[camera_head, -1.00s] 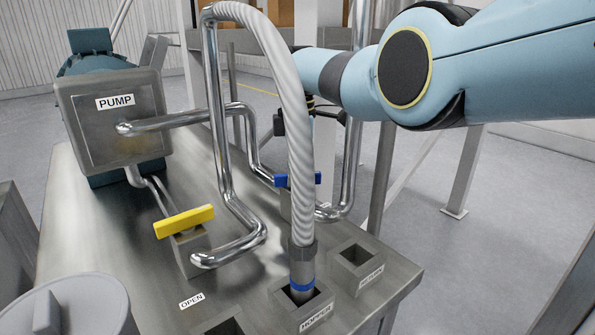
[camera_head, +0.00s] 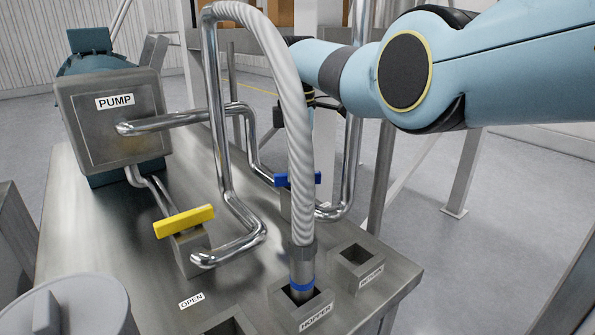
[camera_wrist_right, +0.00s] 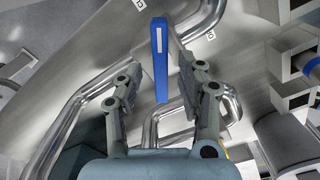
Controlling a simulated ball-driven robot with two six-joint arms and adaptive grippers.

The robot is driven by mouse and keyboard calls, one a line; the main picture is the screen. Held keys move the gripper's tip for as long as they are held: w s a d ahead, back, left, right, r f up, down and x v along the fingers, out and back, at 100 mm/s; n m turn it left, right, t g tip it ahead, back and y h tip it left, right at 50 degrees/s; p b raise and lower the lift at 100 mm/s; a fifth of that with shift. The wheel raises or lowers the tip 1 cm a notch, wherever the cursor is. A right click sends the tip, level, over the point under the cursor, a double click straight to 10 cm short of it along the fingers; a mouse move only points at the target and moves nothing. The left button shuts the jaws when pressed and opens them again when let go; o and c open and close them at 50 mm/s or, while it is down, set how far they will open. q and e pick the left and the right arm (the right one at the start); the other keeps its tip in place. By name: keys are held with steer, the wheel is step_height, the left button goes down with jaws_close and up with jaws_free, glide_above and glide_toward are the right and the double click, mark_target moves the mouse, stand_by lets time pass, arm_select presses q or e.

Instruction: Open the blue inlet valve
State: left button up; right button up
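The blue inlet valve handle (camera_head: 318,178) sits on a metal valve block behind the ribbed hose, which hides its middle. In the right wrist view the blue handle (camera_wrist_right: 160,62) lies lengthwise between the two fingers of my right gripper (camera_wrist_right: 158,70). The fingers are open, with a visible gap on each side of the handle. In the head view my right arm comes in from the right. Its gripper hangs above the blue handle, partly hidden by the hose. My left gripper is not in view.
The ribbed hose (camera_head: 300,170) ends in the HOPPER socket (camera_head: 315,310), beside an empty socket (camera_head: 357,258). Bent steel pipes (camera_head: 222,150) run to the pump (camera_head: 115,125). A yellow valve handle (camera_head: 184,221) sits nearer the front, left of the hose.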

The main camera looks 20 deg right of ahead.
step_height(320, 180, up, 10)
steer(key=shift+r, duration=0.25)
